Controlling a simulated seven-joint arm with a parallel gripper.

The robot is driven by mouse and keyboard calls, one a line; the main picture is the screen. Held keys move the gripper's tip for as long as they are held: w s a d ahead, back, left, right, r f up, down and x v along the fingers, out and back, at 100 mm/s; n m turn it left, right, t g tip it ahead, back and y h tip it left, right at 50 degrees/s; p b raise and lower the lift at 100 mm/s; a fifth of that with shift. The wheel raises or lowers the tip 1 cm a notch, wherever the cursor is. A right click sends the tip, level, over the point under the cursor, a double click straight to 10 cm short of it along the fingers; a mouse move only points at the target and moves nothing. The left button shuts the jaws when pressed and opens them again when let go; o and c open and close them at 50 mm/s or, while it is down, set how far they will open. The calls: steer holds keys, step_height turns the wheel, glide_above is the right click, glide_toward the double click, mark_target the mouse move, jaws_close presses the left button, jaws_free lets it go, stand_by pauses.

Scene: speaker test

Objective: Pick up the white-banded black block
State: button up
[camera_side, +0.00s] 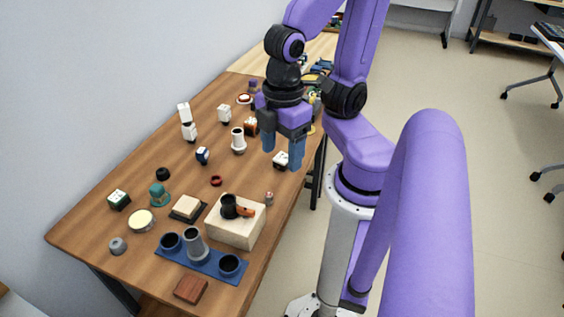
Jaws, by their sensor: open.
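Several small dark-and-white blocks stand on the wooden table, and at this size I cannot tell for sure which is the white-banded black block. One black-and-white block (281,161) sits near the table's right edge, just below my gripper in the picture. A dark blue-black block with a white part (202,155) stands near the middle. A black block with a whitish top (118,200) lies at the left.
A pale wooden box (236,229) bears a dark cup with an orange-brown handle (234,208). A blue tray (200,264) with dark cups stands at the front. A white cylinder (238,142) stands left of my gripper. The far end is crowded; wood (185,178) shows bare mid-table.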

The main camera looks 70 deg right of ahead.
steer(key=shift+o, duration=0.5)
steer(key=n+g+h, duration=0.3)
steer(key=h, duration=1.1)
glide_above(280, 160)
steer(key=w+a, duration=0.1)
steer(key=a, duration=0.3)
step_height(280, 160, down, 17)
steer(key=shift+d+f, duration=0.15)
steer(key=shift+f, duration=1.6)
steer(key=shift+d+f, duration=0.1)
steer(key=shift+f, duration=1.6)
steer(key=shift+y, duration=0.3)
steer(key=shift+x, duration=2.55)
steer(key=shift+a, duration=0.1)
steer(key=c, duration=1.1)
